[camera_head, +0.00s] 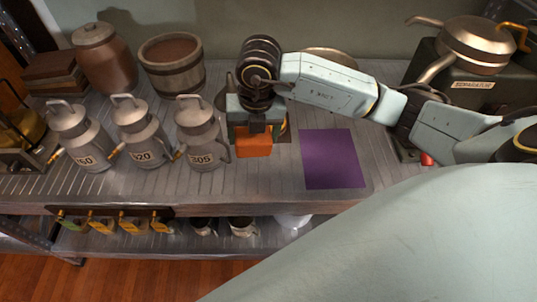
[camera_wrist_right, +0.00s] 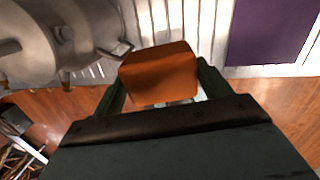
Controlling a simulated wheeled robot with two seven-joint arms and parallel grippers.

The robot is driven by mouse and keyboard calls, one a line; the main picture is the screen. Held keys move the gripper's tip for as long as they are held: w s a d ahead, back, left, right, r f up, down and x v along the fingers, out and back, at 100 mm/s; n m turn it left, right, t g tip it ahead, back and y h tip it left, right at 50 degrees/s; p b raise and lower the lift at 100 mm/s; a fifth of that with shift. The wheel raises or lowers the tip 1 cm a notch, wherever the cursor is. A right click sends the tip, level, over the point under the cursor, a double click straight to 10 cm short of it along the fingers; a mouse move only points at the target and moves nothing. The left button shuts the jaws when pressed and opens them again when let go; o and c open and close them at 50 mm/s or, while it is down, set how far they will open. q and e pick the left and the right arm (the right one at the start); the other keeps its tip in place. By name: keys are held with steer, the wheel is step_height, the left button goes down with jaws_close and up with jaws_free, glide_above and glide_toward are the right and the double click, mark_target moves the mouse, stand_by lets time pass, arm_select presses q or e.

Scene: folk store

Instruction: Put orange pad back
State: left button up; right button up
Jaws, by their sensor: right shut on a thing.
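The orange pad (camera_head: 253,144) shows as a small orange block in the head view, between the can marked 305 and the purple pad. It also shows in the wrist view (camera_wrist_right: 158,70). My right gripper (camera_head: 256,127) points down and is shut on the orange pad; its two dark fingers (camera_wrist_right: 162,88) lie on either side of it in the wrist view. The pad is over the metal shelf top (camera_head: 275,180); I cannot tell whether it touches it. The purple pad (camera_head: 333,160) lies flat to the right, apart from the gripper. My left gripper is out of view.
A wooden bucket (camera_head: 172,72) and a brown pot (camera_head: 104,60) stand behind. Mugs (camera_head: 243,227) stand on the lower shelf.

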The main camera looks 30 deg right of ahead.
mark_target(269, 129)
steer(key=d, duration=0.1)
steer(key=d+f+m+g+b, duration=0.1)
steer(key=d, duration=0.1)
steer(key=shift+s+d, duration=0.15)
steer(key=shift+s, duration=0.05)
steer(key=f, duration=0.3)
steer(key=f+b, duration=0.1)
steer(key=f, duration=0.1)
steer(key=shift+d, duration=0.25)
steer(key=shift+f+b, duration=0.65)
steer(key=shift+f, duration=1.75)
steer(key=o, duration=0.9)
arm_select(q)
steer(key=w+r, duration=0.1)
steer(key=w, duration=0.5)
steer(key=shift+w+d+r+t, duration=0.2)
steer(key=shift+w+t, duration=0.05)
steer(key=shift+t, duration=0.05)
arm_select(e)
steer(key=shift+r, duration=0.25)
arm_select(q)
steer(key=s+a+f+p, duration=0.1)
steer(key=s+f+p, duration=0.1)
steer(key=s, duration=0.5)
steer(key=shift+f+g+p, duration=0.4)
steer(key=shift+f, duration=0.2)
arm_select(e)
step_height(269, 129, up, 12)
steer(key=shift+f, duration=0.15)
